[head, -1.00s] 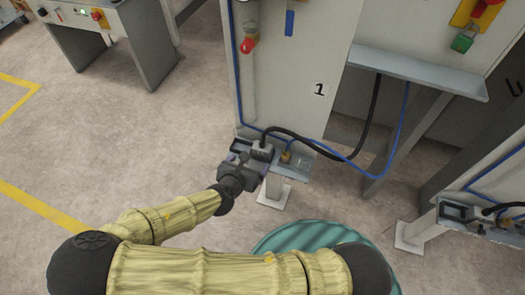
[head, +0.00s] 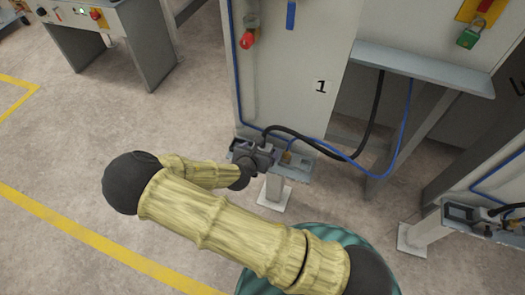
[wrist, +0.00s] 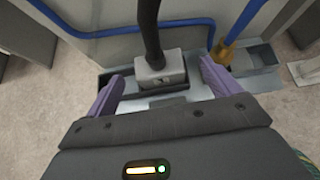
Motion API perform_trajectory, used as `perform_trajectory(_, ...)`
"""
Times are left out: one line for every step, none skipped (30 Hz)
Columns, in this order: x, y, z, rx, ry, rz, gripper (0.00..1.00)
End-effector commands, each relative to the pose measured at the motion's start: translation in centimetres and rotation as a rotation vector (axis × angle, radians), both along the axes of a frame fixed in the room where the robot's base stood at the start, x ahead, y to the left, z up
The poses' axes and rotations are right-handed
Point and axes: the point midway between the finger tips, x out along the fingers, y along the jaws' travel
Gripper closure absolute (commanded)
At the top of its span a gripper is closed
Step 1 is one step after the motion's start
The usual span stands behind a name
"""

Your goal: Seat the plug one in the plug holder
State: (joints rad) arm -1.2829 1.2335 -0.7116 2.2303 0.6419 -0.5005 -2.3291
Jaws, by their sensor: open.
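Plug one is a grey block with a thick black cable (wrist: 160,70), at the ledge on the panel marked 1. In the wrist view it stands between the two purple fingers of my gripper (wrist: 162,76), with gaps on both sides. My gripper is open. In the head view my gripper (head: 254,158) is at the ledge and mostly covers the plug. The plug holder appears as a dark-rimmed recess (wrist: 121,82) on the ledge, directly around or below the plug. I cannot tell how deep the plug sits in it.
A brass-coloured connector on a blue cable (wrist: 222,53) stands close to the right finger, beside a second recess. The black and blue cables loop right to a shelf (head: 420,72). Another ledge with cables (head: 460,213) is at the right. Open floor lies left.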

Motion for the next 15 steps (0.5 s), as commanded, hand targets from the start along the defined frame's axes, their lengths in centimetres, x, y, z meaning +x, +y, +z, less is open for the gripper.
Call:
perform_trajectory(0.1, 0.0, -0.1, -0.001, 0.0, 0.001, 0.11)
perform_trajectory(0.1, 0.0, -0.1, -0.001, 0.0, 0.001, 0.11)
perform_trajectory(0.0, 0.0, 0.0, -0.001, 0.0, 0.001, 0.11)
perform_trajectory(0.0, 0.0, 0.0, -0.001, 0.0, 0.001, 0.11)
perform_trajectory(0.0, 0.0, 0.0, -0.001, 0.0, 0.001, 0.11)
perform_trajectory(0.0, 0.0, 0.0, 0.0, 0.0, 0.001, 0.11)
perform_trajectory(0.0, 0.1, 0.0, -0.001, 0.001, 0.002, 0.11)
perform_trajectory(0.0, 0.1, 0.0, -0.001, 0.001, 0.002, 0.11)
perform_trajectory(0.0, 0.1, -0.1, 0.0, 0.001, 0.001, 0.11)
perform_trajectory(0.1, 0.1, -0.2, 0.0, 0.001, 0.001, 0.11)
perform_trajectory(0.2, 0.0, -0.3, 0.0, 0.001, 0.001, 0.11)
perform_trajectory(0.4, -0.1, -0.5, 0.0, 0.001, 0.0, 0.11)
perform_trajectory(0.7, -0.2, -0.7, 0.001, 0.001, -0.001, 0.11)
perform_trajectory(0.9, -0.2, -0.9, 0.001, 0.001, -0.002, 0.11)
perform_trajectory(1.3, -0.3, -1.3, 0.001, 0.001, -0.002, 0.11)
